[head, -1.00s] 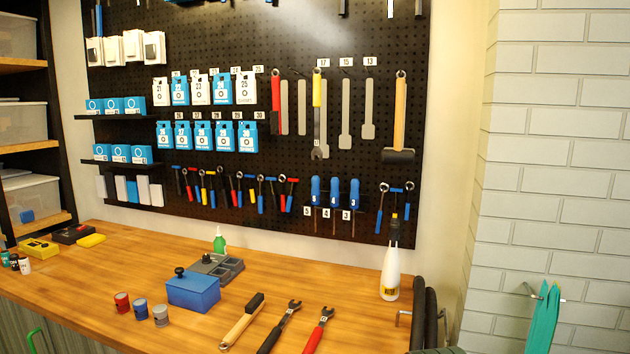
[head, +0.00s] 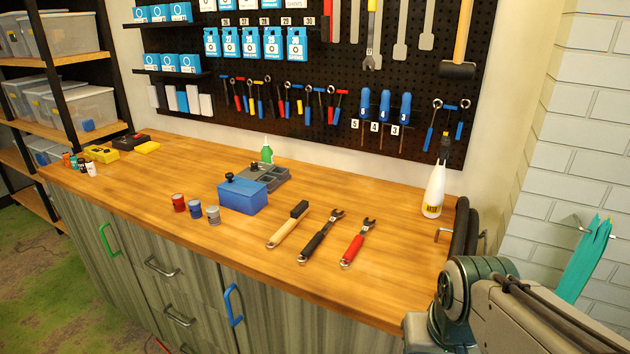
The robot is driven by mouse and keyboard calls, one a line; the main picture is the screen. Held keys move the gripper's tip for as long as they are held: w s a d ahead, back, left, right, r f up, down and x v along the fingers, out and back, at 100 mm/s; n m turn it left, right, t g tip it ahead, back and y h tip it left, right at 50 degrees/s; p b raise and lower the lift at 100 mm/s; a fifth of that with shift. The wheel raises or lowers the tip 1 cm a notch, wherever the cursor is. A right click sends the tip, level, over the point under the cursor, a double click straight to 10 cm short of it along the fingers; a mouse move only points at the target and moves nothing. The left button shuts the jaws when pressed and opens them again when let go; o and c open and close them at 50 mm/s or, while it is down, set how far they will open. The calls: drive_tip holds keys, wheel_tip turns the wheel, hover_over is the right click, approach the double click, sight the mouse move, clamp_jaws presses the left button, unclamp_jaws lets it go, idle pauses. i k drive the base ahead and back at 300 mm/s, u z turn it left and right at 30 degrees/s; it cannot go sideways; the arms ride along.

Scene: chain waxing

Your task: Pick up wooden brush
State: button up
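The wooden brush (head: 288,224) lies on the wooden workbench (head: 350,290), toward the right of its middle. It has a light wooden handle pointing to the front left and a dark head at the back right. A black-handled wrench (head: 320,237) lies just to its right, apart from it. Part of my arm shows at the lower right, but my gripper is out of view.
A red-handled wrench (head: 357,244) lies farther right. A blue box (head: 243,195) and several small cans (head: 196,209) stand left of the brush. A white bottle (head: 433,190) stands near the right end. The bench's front strip is clear.

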sight(301, 211)
drive_tip(key=u, duration=2.55)
drive_tip(key=i, duration=1.85)
drive_tip(key=z, duration=3.4)
drive_tip(key=i, duration=0.5)
drive_tip(key=u, duration=0.05)
